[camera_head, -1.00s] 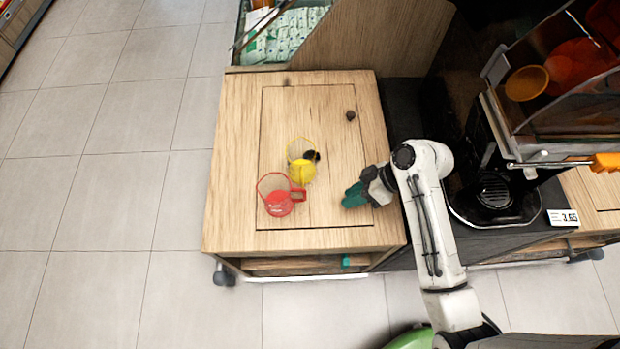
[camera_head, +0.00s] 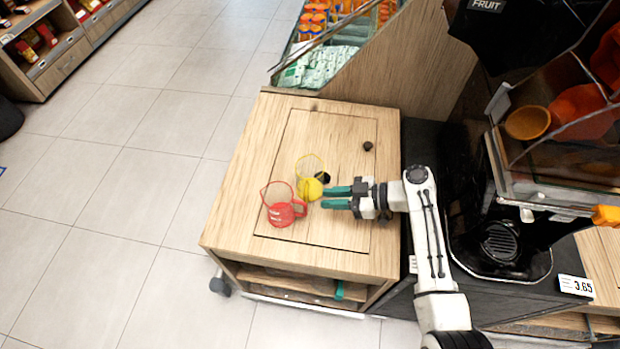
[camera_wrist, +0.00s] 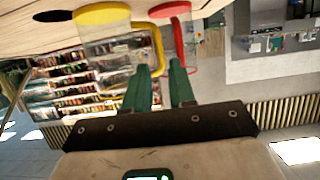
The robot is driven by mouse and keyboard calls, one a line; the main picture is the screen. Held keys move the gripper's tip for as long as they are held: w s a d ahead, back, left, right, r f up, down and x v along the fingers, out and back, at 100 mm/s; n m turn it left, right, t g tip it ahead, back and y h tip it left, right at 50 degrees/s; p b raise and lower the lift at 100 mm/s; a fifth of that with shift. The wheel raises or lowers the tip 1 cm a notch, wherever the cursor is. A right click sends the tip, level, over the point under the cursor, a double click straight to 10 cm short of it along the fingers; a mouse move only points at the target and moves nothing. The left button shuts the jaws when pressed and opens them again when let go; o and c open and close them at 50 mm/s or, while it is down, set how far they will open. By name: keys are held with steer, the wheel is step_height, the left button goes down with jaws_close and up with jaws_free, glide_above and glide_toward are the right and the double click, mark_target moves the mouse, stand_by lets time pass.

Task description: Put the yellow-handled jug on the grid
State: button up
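The yellow jug (camera_head: 309,186), clear-walled with a yellow base, stands on the wooden cabinet top. In the wrist view its yellow base (camera_wrist: 103,14) and yellow handle (camera_wrist: 159,48) appear upside down. My gripper (camera_head: 325,197) is open, its two green fingers pointing left at the jug's right side. In the wrist view the handle's outer bar lies ahead of or between the fingertips (camera_wrist: 160,68); I cannot tell if they touch. The black round grid (camera_head: 500,243) lies under the juicer at right, bare.
A red-handled jug (camera_head: 284,212) stands just left of and in front of the yellow jug.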

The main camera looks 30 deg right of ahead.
mark_target(309, 185)
steer(key=shift+p+x, duration=0.75)
steer(key=shift+x, duration=1.85)
jaws_close()
